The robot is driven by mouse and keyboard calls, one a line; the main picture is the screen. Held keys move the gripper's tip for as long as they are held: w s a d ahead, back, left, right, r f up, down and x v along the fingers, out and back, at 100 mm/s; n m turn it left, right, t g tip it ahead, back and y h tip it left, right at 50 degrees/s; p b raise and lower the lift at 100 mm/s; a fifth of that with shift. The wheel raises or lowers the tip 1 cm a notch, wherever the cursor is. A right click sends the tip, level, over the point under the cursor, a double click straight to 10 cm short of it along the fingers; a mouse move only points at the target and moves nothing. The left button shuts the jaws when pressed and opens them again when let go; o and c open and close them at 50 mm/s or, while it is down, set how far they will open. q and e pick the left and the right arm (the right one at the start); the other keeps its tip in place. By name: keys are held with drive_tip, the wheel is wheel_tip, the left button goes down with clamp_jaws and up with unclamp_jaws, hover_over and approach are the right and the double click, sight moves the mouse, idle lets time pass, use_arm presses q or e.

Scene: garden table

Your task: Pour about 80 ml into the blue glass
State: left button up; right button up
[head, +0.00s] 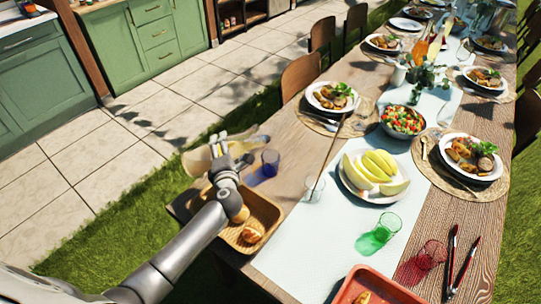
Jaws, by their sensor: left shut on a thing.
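My left gripper (228,168) is shut on a clear bottle (197,161) that looks to hold pale yellow contents. The bottle is tipped far over, close to lying flat, with its narrow end pointing right. That end is above and close to the rim of the blue glass (270,163). The blue glass stands upright on the wooden table (292,195), just right of my gripper. I cannot tell whether liquid is flowing or how full the glass is. My gripper and wrist hide the middle of the bottle. My right gripper is not in view.
A bread basket (268,212) with rolls sits under my left wrist. A green glass (386,227), a red glass (431,254), a fruit plate (372,193), a salad bowl (401,121) and a red tray (385,285) stand to the right. Bare wood surrounds the blue glass.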

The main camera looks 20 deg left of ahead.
use_arm(q)
drive_tip(key=shift+w+d+r+m+p, duration=0.2)
drive_tip(key=shift+r+m+p, duration=0.15)
drive_tip(key=shift+p, duration=0.25)
idle(0.3)
drive_tip(key=shift+w+d+m+p, duration=0.2)
drive_tip(key=shift+m+p, duration=0.15)
drive_tip(key=shift+p, duration=0.4)
idle(0.9)
drive_tip(key=shift+w+d+r, duration=0.1)
drive_tip(key=shift+w+d, duration=0.15)
idle(1.1)
drive_tip(key=shift+d, duration=0.2)
idle(0.6)
drive_tip(key=shift+a, duration=0.25)
idle(0.3)
drive_tip(key=shift+s+d+y+p, duration=0.1)
drive_tip(key=shift+d+y+p, duration=0.05)
drive_tip(key=shift+y+p, duration=0.15)
idle(0.4)
